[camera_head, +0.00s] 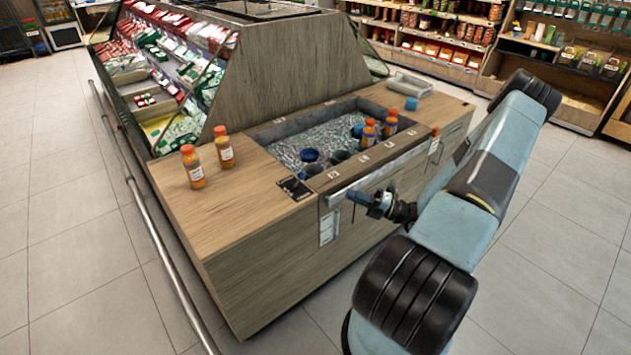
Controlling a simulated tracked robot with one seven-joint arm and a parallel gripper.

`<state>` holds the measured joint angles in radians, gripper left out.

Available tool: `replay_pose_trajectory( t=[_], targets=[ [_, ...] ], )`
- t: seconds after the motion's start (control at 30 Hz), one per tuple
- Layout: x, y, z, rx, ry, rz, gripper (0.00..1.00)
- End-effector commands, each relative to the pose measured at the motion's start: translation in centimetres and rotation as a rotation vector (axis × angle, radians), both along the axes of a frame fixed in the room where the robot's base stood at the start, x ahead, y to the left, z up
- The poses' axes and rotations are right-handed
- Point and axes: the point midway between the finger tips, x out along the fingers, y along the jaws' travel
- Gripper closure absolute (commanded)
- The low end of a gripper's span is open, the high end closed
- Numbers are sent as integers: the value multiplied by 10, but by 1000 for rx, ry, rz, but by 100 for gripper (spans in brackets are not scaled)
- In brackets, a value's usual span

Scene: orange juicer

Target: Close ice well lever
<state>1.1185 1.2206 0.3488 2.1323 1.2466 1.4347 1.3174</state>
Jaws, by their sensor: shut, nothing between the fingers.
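The ice well (318,137) is a grey-rimmed bin of crushed ice set into the wooden counter. A pale metal bar (338,197) runs along the counter's front edge below the well; I cannot tell whether it is the lever. A small orange-topped piece (435,131) stands near the well's right front corner; I cannot tell what it is. My gripper (354,196) is shut and empty at the counter front, close to the left part of the bar. I cannot tell whether it touches the bar. My arm comes in from the right.
Two orange-capped bottles (224,150) (192,168) stand on the counter's left. More bottles (369,133) and blue cups (310,155) sit in the ice. A white tray (408,86) lies at the back right. Floor (560,215) to the right is clear.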

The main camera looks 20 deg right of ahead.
Motion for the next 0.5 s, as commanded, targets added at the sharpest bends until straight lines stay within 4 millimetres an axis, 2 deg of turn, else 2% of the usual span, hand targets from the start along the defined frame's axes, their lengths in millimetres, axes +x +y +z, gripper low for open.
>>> replay_pose_trajectory(
  t=[0.5],
  targets=[
    [2,1,-2,21,10,-12,100]
  ],
)
